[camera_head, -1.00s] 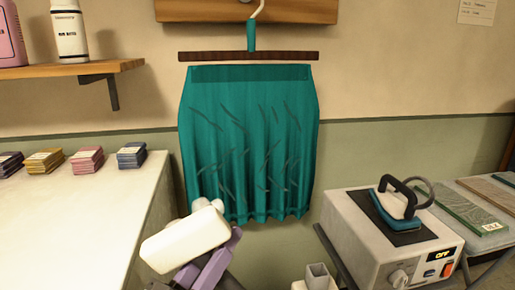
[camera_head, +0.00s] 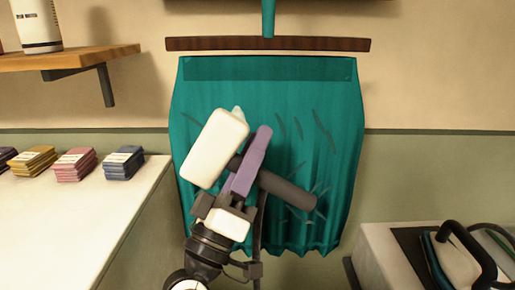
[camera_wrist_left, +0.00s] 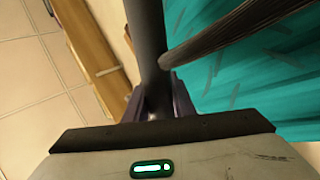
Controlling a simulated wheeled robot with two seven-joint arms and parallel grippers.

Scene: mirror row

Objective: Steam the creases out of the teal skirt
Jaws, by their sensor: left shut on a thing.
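The teal skirt (camera_head: 343,110) hangs on the wall from a dark wooden hanger bar (camera_head: 268,44). Dark crease marks show on its right half and lower part; much of its left and middle is hidden behind the steamer and my arm. My left gripper (camera_head: 254,152), with purple fingers, is shut on the dark handle (camera_head: 288,190) of a steamer with a white head (camera_head: 217,148). The head is tilted and in front of the skirt's left half; I cannot tell whether it touches. In the left wrist view the dark handle (camera_wrist_left: 148,40) sits between the fingers. My right gripper is not in view.
A pale counter (camera_head: 85,225) with folded cloth stacks (camera_head: 75,165) stands at left, below a wooden shelf (camera_head: 70,60) with a white bottle (camera_head: 38,25). An iron (camera_head: 455,262) rests on a grey unit (camera_head: 378,245) at lower right. A dark hose (camera_wrist_left: 235,28) crosses the wrist view.

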